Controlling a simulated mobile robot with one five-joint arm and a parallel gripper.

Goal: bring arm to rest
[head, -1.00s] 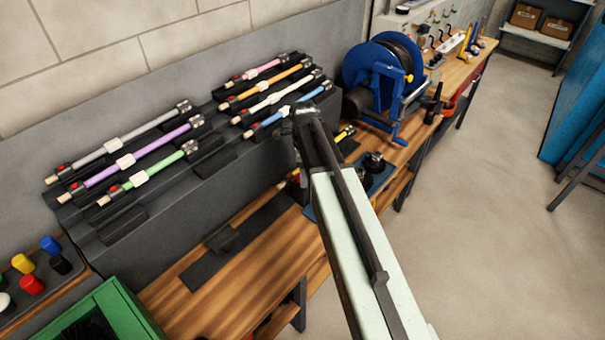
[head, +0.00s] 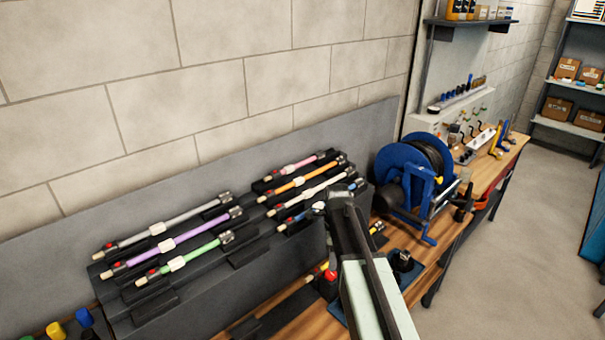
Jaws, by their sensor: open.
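My arm (head: 372,295) reaches up from the bottom of the head view, and its top joint (head: 340,197) stands in front of the rack's right end. My gripper itself does not show; the arm hides what lies behind it. A red and yellow end (head: 329,275) of a rod shows left of the arm, and a yellow piece (head: 377,228) shows to its right. I cannot tell whether these belong to one brush.
A dark sloped rack (head: 240,272) holds grey, purple, green, pink, orange, white and blue rods. A blue hose reel (head: 405,175) stands right of my arm on the wooden bench (head: 437,268). Open floor (head: 515,260) lies to the right.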

